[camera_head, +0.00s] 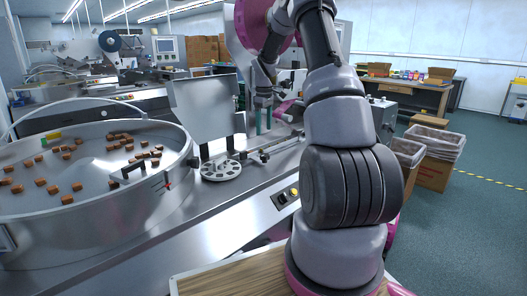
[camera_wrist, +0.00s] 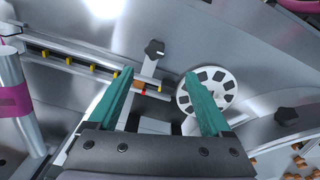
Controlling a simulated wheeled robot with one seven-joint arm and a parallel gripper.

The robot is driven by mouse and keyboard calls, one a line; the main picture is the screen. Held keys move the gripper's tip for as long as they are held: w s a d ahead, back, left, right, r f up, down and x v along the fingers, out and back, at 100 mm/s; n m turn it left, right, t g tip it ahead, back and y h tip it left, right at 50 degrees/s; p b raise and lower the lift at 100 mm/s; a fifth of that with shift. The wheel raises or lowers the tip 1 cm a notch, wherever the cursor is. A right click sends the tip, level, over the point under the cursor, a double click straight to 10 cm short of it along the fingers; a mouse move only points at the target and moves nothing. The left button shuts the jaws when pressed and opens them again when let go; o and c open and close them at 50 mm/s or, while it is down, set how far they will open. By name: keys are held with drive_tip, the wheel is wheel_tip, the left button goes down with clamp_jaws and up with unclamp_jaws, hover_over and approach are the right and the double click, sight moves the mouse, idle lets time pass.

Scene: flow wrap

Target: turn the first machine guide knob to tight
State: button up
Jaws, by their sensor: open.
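A black lobed knob (camera_wrist: 154,48) stands on a post beside the guide rail in the wrist view, just beyond and between my fingertips. My gripper (camera_wrist: 159,76) is open, with its two teal fingers wide apart and nothing between them. The fingers appear apart from the knob. A second black knob (camera_wrist: 286,115) sits farther right, by the bowl. I cannot tell how tight either knob is. In the head view my gripper (camera_head: 264,123) hangs fingers-down over the machine deck, partly behind my arm.
A white slotted disc (camera_wrist: 207,90) lies close to my right finger. A guide rail (camera_wrist: 75,61) with yellow pieces runs to the left. A large steel bowl (camera_head: 95,215) with brown pieces stands left. An upright metal panel (camera_head: 203,105) rises behind the disc.

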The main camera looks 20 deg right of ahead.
sight(265, 155)
drive_tip(key=f, duration=0.8)
drive_tip(key=w+f, duration=0.1)
drive_tip(key=f, duration=0.3)
drive_tip(key=shift+d+f, duration=0.3)
drive_tip(key=shift+d, duration=0.1)
clamp_jaws()
